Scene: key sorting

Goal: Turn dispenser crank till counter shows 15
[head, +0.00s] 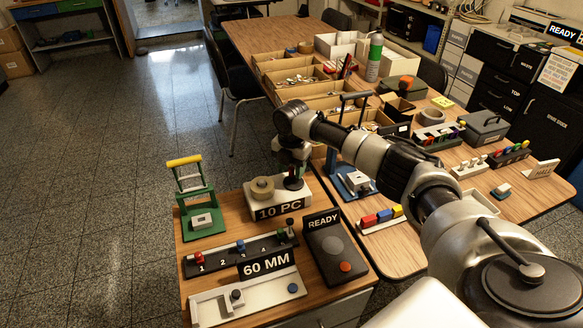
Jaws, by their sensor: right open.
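The white dispenser box (250,195) stands near the back of the small wooden table, with a tan round part on its top left. Its dark counter plate (282,209) on the front reads "10 PC". My right arm reaches in from the right, and its wrist bends down over the box's right side. My right gripper (293,180) is open and points down at the dark part at the top right of the box. The gripper covers much of this spot, so I cannot make out the crank handle or whether the fingers touch it. My left gripper is out of view.
A green press (199,205) with a yellow handle stands left of the box. In front are a numbered slider rail (217,262), a "60 MM" sign (266,262) and a black "READY" panel (328,252). Trays and tools crowd the larger table behind.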

